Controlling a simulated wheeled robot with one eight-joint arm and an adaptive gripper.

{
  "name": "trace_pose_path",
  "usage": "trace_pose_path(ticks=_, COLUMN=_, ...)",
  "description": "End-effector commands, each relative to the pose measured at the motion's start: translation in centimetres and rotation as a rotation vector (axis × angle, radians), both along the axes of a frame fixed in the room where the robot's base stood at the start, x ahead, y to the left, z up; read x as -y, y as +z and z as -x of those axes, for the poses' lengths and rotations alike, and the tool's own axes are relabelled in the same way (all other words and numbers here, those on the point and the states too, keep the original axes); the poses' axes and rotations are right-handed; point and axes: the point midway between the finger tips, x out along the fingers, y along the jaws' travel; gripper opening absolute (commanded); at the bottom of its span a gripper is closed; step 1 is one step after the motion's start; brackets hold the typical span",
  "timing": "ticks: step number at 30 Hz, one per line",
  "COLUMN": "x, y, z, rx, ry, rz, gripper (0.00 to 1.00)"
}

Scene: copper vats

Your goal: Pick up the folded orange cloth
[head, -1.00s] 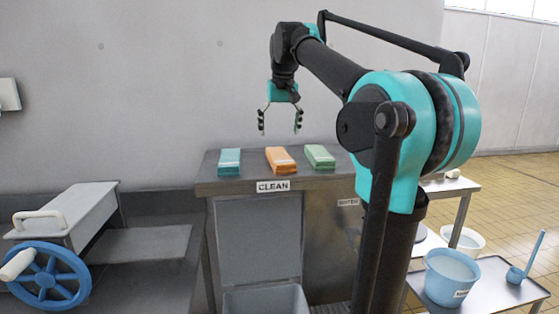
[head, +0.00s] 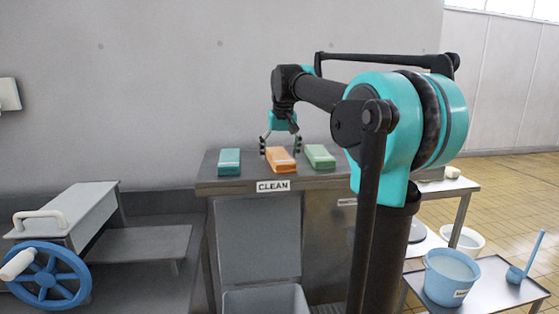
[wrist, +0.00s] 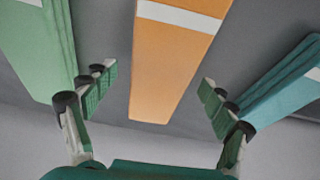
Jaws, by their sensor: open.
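The folded orange cloth (head: 280,158) lies on the grey counter top between two other folded cloths. It has a pale band across it. My gripper (head: 281,149) is open, low over the counter, with a finger on either side of the orange cloth. In the wrist view the orange cloth (wrist: 170,65) runs between the two open fingers of my gripper (wrist: 158,90), and neither finger visibly touches it. The exact height of the fingertips above the counter is hard to tell.
A teal folded cloth (head: 229,161) lies to the left and a green folded cloth (head: 319,157) to the right, both close to the fingers. A CLEAN label (head: 273,186) is on the counter's front edge. A blue bucket (head: 451,275) stands at lower right.

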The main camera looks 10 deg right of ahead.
Motion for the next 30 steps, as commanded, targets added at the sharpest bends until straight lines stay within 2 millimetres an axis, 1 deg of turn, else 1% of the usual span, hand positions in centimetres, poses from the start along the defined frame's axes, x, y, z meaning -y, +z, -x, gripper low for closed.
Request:
trace_pose_path(ticks=2, x=0.0, y=0.02, z=0.01, rx=0.0, ry=0.0, rz=0.0, gripper=0.84)
trace_pose_path(ticks=3, x=0.0, y=0.02, z=0.01, rx=0.0, ry=0.0, rz=0.0, gripper=0.82)
trace_pose_path(ticks=17, x=0.0, y=0.05, z=0.01, rx=0.0, ry=0.0, rz=0.0, gripper=0.25)
trace_pose_path(ticks=18, x=0.0, y=0.06, z=0.03, rx=0.0, ry=0.0, rz=0.0, gripper=0.23)
trace_pose_path(ticks=25, x=0.0, y=0.13, z=0.02, rx=0.0, ry=0.0, rz=0.0, gripper=0.23)
trace_pose_path(ticks=30, x=0.0, y=0.98, z=0.0, rx=0.0, ry=0.0, rz=0.0, gripper=0.23)
